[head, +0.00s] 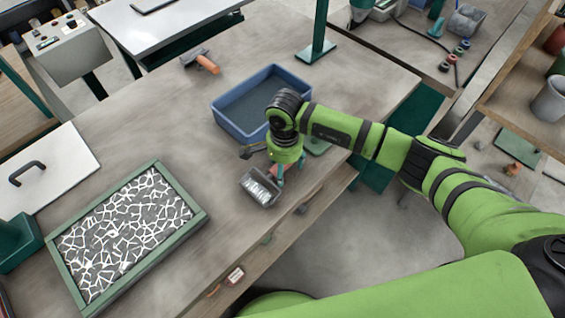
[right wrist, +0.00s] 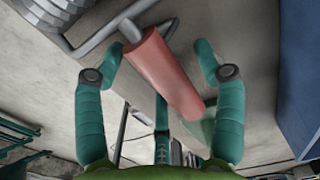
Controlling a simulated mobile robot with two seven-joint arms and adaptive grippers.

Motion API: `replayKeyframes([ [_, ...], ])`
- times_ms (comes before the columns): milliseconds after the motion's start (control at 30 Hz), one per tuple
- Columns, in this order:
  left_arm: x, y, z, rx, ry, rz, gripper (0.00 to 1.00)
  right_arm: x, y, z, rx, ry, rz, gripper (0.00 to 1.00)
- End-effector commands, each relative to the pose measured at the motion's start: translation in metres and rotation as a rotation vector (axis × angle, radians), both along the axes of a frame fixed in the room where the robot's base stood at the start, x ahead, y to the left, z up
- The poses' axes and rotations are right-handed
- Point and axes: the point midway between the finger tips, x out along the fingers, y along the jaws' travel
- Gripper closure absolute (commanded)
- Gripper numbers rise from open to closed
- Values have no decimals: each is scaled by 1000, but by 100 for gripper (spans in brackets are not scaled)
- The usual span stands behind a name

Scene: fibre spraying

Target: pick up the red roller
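The red roller's red handle (right wrist: 166,78) lies between the spread teal fingers of my right gripper (right wrist: 160,52) in the right wrist view. The fingers show a gap on both sides of the handle, so the gripper is open. A grey ribbed roller head (right wrist: 75,18) shows beyond the handle at the upper left. In the head view my right gripper (head: 277,172) points down at the table's front edge, just right of a ribbed metal roller head (head: 260,188); it mostly hides the handle. My left gripper is in neither view.
A blue tray (head: 222,118) stands just behind my right gripper; its wall (right wrist: 298,75) also shows at the right of the wrist view. A green-framed panel of white fibres (head: 190,190) lies left. An orange-handled tool (head: 207,64) lies at the back. Table between is clear.

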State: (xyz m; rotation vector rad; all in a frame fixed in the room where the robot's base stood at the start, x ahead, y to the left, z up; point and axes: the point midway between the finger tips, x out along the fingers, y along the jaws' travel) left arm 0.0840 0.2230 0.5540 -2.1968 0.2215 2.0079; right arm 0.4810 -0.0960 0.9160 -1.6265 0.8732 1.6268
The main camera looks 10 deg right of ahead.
Motion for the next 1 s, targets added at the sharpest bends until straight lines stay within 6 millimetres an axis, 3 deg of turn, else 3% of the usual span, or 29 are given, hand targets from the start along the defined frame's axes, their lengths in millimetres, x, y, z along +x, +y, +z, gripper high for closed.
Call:
replayKeyframes([
  [33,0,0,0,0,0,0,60,0,0,0,0,0,0,50],
  [167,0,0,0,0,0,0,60,0,0,0,0,0,0,100],
  [567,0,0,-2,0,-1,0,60,1,0,4,2,-3,0,100],
  [833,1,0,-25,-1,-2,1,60,3,0,35,3,-10,1,100],
  [1000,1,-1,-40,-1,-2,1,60,-9,-35,57,-1,-7,-4,100],
])
